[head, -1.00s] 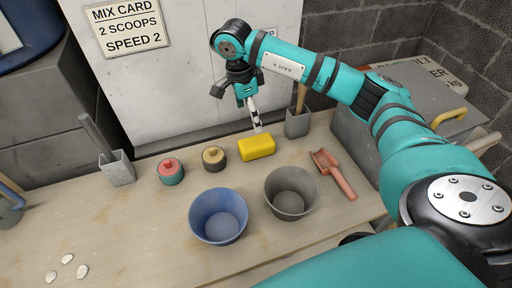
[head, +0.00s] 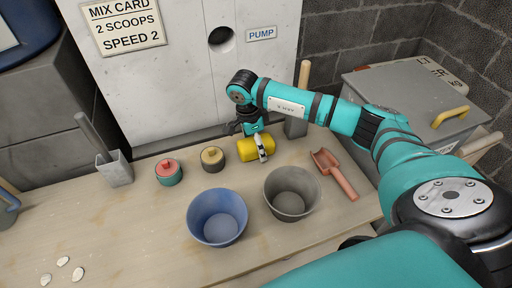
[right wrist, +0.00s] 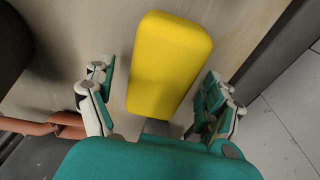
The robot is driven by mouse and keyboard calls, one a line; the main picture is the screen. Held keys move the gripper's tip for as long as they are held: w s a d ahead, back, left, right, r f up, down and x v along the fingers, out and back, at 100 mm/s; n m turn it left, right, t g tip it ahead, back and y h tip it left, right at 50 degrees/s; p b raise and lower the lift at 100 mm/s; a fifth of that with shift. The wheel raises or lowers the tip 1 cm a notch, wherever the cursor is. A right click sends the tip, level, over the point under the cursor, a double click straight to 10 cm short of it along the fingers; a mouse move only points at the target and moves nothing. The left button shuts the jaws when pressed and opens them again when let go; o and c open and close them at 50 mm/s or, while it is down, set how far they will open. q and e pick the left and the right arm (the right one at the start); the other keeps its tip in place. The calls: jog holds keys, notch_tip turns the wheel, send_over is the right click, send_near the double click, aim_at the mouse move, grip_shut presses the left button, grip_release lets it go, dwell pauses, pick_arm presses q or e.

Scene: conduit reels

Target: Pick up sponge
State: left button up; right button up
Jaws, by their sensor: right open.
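The yellow sponge (head: 249,152) lies on the wooden bench behind the two buckets. It also shows in the right wrist view (right wrist: 168,62), long and rounded, between my two spread fingers. My right gripper (head: 258,150) is low over the sponge and hides part of it in the head view. In the right wrist view the right gripper (right wrist: 158,100) is open, with one finger to each side of the sponge and gaps at both sides. I cannot tell how far the fingertips are above the bench. My left gripper is not in view.
A blue bucket (head: 217,217) and a grey bucket (head: 292,195) stand in front. A red-lidded pot (head: 168,171) and a tan-lidded pot (head: 212,159) stand to the left. A pink scoop (head: 336,175) lies to the right. A grey holder (head: 296,127) is close behind the sponge.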

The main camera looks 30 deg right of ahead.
jog(key=c, duration=0.5)
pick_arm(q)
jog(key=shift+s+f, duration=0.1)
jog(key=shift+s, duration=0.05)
pick_arm(e)
jog(key=c, duration=0.7)
jog(key=shift+o, duration=0.2)
jog(key=shift+r, duration=0.15)
jog(key=shift+r, duration=0.35)
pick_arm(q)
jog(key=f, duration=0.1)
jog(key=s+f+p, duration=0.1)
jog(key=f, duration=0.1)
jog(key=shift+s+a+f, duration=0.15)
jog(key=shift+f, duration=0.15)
pick_arm(e)
notch_tip(320, 180, up, 9)
jog(key=shift+r, duration=0.1)
